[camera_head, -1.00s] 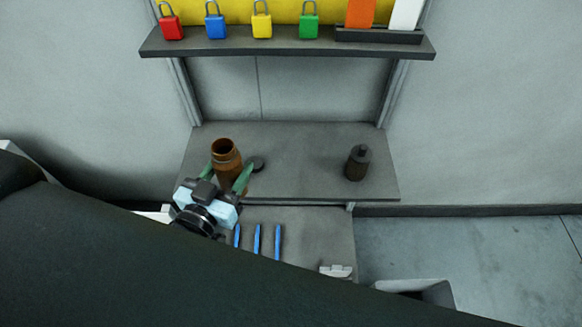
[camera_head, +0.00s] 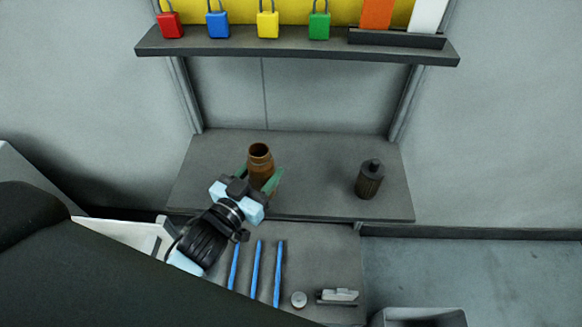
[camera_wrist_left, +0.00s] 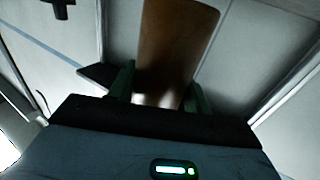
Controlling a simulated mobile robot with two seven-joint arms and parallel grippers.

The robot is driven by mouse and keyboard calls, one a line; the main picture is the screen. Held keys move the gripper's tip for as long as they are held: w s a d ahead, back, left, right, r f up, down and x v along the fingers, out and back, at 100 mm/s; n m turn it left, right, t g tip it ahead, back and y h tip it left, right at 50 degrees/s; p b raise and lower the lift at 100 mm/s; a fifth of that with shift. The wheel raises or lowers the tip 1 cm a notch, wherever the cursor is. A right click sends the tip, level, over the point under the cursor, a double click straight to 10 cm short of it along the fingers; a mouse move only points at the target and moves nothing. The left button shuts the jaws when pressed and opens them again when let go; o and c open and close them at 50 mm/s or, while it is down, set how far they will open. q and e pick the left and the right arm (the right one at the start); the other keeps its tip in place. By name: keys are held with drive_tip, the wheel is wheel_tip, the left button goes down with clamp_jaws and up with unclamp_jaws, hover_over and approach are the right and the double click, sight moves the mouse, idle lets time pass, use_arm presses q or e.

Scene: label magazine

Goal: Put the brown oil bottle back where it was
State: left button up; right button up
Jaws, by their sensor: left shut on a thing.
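The brown oil bottle (camera_head: 260,160) is an open-necked brown cylinder, upright over the left half of the grey middle shelf (camera_head: 315,175). My left gripper (camera_head: 262,181) is shut on it, with green fingers on both sides. In the left wrist view the bottle (camera_wrist_left: 172,50) fills the space between the green fingers (camera_wrist_left: 160,90). I cannot tell whether the bottle's base touches the shelf. My right gripper is not in view.
A dark canister (camera_head: 369,180) stands on the shelf's right part. Padlocks (camera_head: 268,25) line the upper shelf (camera_head: 300,48). Below are several blue sticks (camera_head: 256,270), a small round item (camera_head: 299,299) and a pale device (camera_head: 338,296). A bin (camera_head: 425,317) is at lower right.

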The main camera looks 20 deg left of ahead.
use_arm(q)
drive_tip(key=w+d, duration=0.3)
drive_tip(key=w, duration=0.2)
drive_tip(key=shift+w+d+f, duration=0.2)
drive_tip(key=shift+d+f, duration=0.05)
drive_tip(key=shift+d, duration=0.1)
drive_tip(key=f, duration=0.2)
drive_tip(key=w, duration=0.1)
drive_tip(key=shift+d+f, duration=0.35)
drive_tip(key=shift+f, duration=0.05)
drive_tip(key=shift+f+b, duration=0.3)
drive_tip(key=shift+f, duration=0.1)
drive_tip(key=shift+f, duration=0.15)
drive_tip(key=o, duration=1.2)
drive_tip(key=shift+r, duration=0.2)
drive_tip(key=s, duration=0.4)
drive_tip(key=s+a, duration=0.1)
drive_tip(key=s, duration=0.3)
drive_tip(key=s+a, duration=0.1)
drive_tip(key=s, duration=0.3)
drive_tip(key=shift+a+f, duration=0.1)
drive_tip(key=shift+a, duration=0.05)
